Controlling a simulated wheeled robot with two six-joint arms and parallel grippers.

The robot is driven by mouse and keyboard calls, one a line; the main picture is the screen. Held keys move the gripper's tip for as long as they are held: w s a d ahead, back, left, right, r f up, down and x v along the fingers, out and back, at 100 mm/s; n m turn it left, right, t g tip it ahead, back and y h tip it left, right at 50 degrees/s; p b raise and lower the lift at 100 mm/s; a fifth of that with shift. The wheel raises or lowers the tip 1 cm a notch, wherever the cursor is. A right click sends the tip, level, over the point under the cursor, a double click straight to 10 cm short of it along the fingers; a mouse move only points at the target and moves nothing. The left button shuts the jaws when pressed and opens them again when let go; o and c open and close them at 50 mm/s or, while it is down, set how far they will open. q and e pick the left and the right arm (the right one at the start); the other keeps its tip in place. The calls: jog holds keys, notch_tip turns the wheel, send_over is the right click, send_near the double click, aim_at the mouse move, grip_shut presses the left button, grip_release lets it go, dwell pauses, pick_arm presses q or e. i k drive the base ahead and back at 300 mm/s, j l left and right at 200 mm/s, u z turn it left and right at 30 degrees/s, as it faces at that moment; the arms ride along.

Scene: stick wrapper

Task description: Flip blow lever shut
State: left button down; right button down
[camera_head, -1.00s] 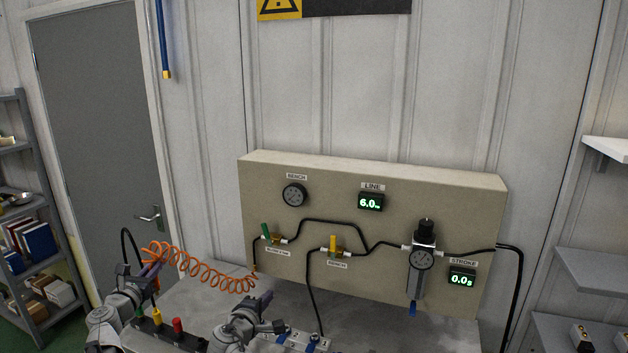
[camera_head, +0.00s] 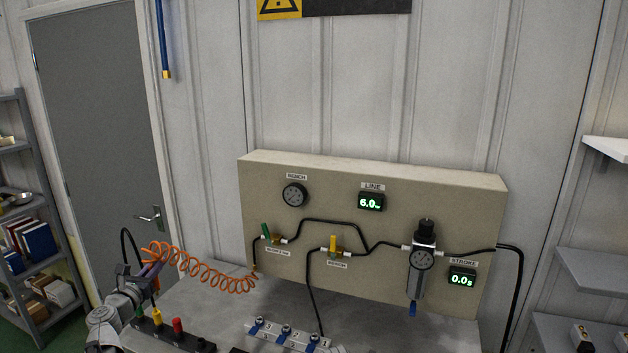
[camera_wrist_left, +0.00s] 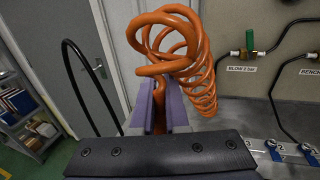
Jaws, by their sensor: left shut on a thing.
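The blow valve has a green lever (camera_head: 266,231) on the left of the beige panel, above a label reading BLOW 2 bar. The lever stands up, across the pipe's run; it also shows in the left wrist view (camera_wrist_left: 249,40). My left gripper (camera_head: 140,271) is at the lower left, left of the panel and well apart from the lever. In the left wrist view its purple fingers (camera_wrist_left: 158,108) are shut on the orange coiled hose (camera_wrist_left: 180,50). The hose's end between the fingers is partly hidden. My right gripper is out of view.
The BENCH valve's yellow lever (camera_head: 333,244) stands upright to the right. The bench gauge (camera_head: 294,195), a line display (camera_head: 370,202) reading 6.0 and a regulator (camera_head: 422,258) are on the panel. A manifold with blue taps (camera_head: 286,331) lies on the grey bench.

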aim_at(264, 226)
jog(key=i+u, duration=0.2)
jog(key=u, duration=0.15)
jog(key=i+l+u, duration=0.15)
jog(key=u, duration=0.2)
jog(key=i+l+u, duration=0.15)
jog(key=u, duration=0.2)
